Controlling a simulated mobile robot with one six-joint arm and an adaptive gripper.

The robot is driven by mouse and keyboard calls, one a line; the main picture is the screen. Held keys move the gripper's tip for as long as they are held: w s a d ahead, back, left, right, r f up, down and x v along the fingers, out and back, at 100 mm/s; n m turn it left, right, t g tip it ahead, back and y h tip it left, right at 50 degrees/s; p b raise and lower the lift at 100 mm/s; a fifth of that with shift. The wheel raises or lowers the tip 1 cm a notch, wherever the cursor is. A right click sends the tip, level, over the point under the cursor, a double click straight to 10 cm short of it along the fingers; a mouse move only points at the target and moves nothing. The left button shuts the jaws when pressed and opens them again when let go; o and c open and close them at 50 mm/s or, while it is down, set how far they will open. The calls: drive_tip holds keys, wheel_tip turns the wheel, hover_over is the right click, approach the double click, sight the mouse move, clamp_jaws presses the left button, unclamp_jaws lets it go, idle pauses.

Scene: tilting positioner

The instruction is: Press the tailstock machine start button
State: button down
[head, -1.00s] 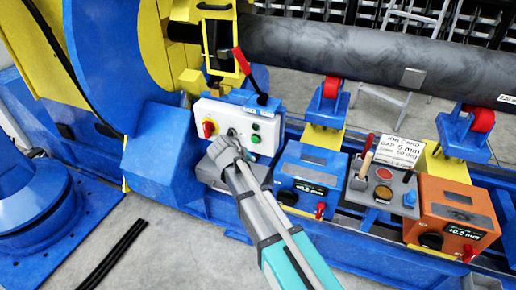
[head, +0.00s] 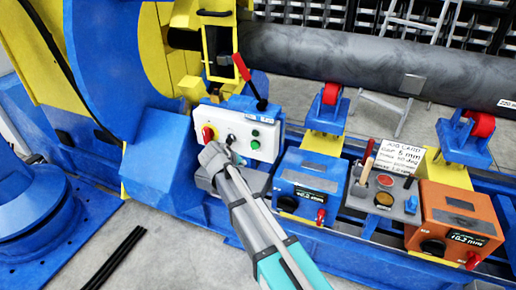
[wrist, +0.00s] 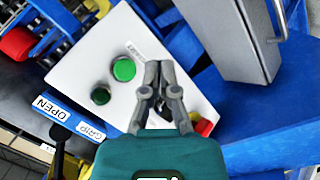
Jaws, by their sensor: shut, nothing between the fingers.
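A white control panel (head: 222,118) stands at the machine's front in the head view. It carries two green buttons, an upper one (head: 255,133) and a lower one (head: 255,145), a dark knob and a red-and-yellow switch (head: 208,134). Its small label is unreadable. The wrist view shows the larger green button (wrist: 124,69), the smaller darker one (wrist: 101,94) and part of the red switch (wrist: 204,127). My gripper (wrist: 157,66) is shut and empty, over the panel between the green buttons and the red switch. Its fingers cover the knob area in the wrist view. Contact cannot be told.
A red-handled lever (head: 249,74) rises behind the panel. To the right stand a blue box (head: 300,178), a grey box (head: 356,200) with red and amber buttons, a job card (head: 398,152) and an orange box (head: 460,218). A large pipe (head: 330,55) lies behind.

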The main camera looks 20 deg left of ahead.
drive_tip(key=shift+w+d, duration=0.15)
drive_tip(key=shift+w, duration=1.7)
drive_tip(key=shift+w+d, duration=0.15)
drive_tip(key=shift+w, duration=1.7)
drive_tip(key=shift+w, duration=0.95)
drive_tip(key=shift+s, duration=0.9)
drive_tip(key=shift+s, duration=0.15)
drive_tip(key=shift+s+a, duration=0.2)
drive_tip(key=shift+s, duration=2.15)
drive_tip(key=shift+d, duration=0.1)
